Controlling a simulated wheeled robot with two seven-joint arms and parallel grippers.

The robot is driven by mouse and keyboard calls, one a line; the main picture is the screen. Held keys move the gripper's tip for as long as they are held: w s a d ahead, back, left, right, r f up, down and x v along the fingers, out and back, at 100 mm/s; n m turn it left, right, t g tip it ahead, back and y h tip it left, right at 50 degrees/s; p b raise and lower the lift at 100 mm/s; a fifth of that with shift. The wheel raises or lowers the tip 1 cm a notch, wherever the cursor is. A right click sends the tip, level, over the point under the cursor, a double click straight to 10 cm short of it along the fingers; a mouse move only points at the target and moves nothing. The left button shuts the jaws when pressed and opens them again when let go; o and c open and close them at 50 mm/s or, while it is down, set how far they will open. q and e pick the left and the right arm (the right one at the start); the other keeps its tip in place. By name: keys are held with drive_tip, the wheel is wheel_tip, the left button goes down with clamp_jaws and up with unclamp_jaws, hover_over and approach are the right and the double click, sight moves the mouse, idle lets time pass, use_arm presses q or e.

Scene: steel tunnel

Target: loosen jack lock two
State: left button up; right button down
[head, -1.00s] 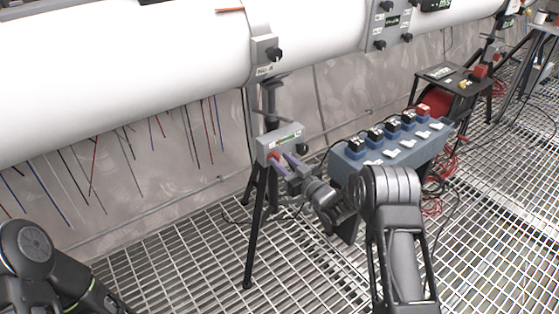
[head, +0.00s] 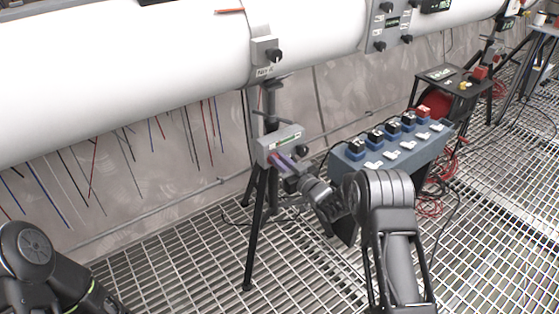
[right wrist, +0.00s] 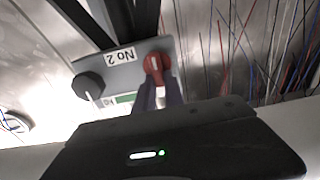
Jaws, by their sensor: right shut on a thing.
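The jack's grey lock box (head: 280,144) sits on a black tripod stand under the white pipe. In the right wrist view the box (right wrist: 120,62) carries a "No 2" label (right wrist: 119,56), upside down there, a black knob (right wrist: 89,86) at left and a red knob (right wrist: 156,63) at right. My right gripper (head: 279,159) reaches the box front from the right. Its purple fingers (right wrist: 158,88) are shut on the red knob and cover part of it. My left arm shows at the lower left of the head view, but its gripper is out of view.
A blue-grey box (head: 385,158) with black and white switches stands right of the tripod, close to my right arm. The white pipe (head: 130,70) runs above, with a small knob box (head: 265,50) on it. Grating floor (head: 170,270) lies open at the front left.

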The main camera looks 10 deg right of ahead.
use_arm(q)
drive_tip(key=shift+f, duration=0.2)
idle(0.3)
use_arm(e)
drive_tip(key=n+b, duration=0.5)
drive_tip(key=b, duration=0.1)
drive_tip(key=a+f+n+b, duration=0.1)
drive_tip(key=n+b, duration=0.4)
drive_tip(key=b, duration=0.1)
drive_tip(key=f+n+b, duration=0.1)
drive_tip(key=n+b, duration=0.4)
drive_tip(key=b, duration=0.1)
drive_tip(key=shift+s+a, duration=0.3)
drive_tip(key=shift+s, duration=0.05)
drive_tip(key=shift+n+b, duration=0.75)
drive_tip(key=shift+n, duration=0.05)
use_arm(q)
drive_tip(key=w+a+f, duration=0.1)
drive_tip(key=w+f, duration=0.1)
drive_tip(key=f, duration=0.7)
drive_tip(key=w+a+f+t+b, duration=0.1)
drive_tip(key=w+f, duration=0.1)
drive_tip(key=f, duration=0.8)
drive_tip(key=shift+f+n, duration=0.3)
use_arm(e)
drive_tip(key=shift+f+n, duration=0.1)
drive_tip(key=shift+n, duration=1.1)
